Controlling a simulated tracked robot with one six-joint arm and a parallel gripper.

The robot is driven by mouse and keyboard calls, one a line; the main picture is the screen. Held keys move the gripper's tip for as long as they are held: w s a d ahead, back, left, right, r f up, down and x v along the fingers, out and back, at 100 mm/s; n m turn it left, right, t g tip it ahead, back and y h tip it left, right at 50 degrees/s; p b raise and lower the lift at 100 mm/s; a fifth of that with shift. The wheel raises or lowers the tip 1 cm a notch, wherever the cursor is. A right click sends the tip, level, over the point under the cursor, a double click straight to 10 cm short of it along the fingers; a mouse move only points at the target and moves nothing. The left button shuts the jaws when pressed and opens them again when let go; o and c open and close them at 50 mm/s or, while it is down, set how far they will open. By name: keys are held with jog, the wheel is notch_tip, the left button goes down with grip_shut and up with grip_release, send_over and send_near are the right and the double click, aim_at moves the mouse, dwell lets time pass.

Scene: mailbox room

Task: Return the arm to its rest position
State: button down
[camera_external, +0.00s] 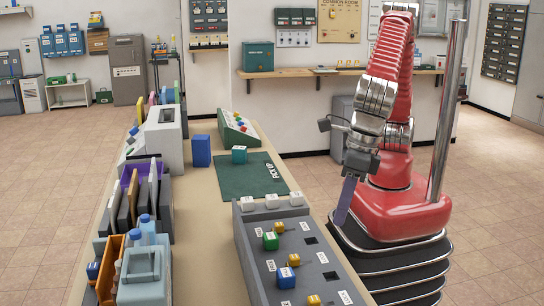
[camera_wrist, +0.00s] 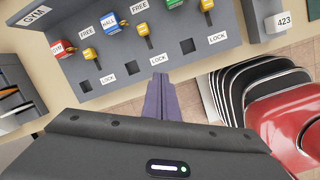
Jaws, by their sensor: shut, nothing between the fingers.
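My red arm stands on its base to the right of the long table (camera_external: 205,270) in the external view. My gripper (camera_external: 342,216) hangs pointing down at the table's right edge, beside the grey lock panel (camera_external: 262,262). Its narrow purple-grey fingers are together and hold nothing. In the wrist view the shut fingers of my gripper (camera_wrist: 160,78) point toward the near edge of the lock panel (camera_wrist: 230,52). They look apart from the panel, but the exact gap cannot be told.
The panel carries several yellow keys with coloured tags, including a blue block (camera_external: 286,277) and a green block (camera_external: 270,240). A dark green pickup mat (camera_external: 240,180) lies behind it. Folders and bottles line the table's left side. Open tiled floor (camera_external: 490,240) lies right of my base.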

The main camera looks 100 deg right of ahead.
jog(key=s+d+r+m+t, duration=0.1)
jog(key=s+d+r+m, duration=0.1)
jog(key=d+m, duration=0.8)
jog(key=s+d+r+m+t, duration=0.1)
jog(key=s+d+r+m, duration=0.2)
jog(key=d+m, duration=0.7)
jog(key=s+d+r+m+t, duration=0.1)
jog(key=s+d+m, duration=0.3)
jog(key=d+m, duration=0.6)
jog(key=d+r, duration=0.1)
jog(key=d, duration=1.1)
jog(key=shift+s+r, duration=0.15)
jog(key=shift+s, duration=0.05)
jog(key=shift+d, duration=0.1)
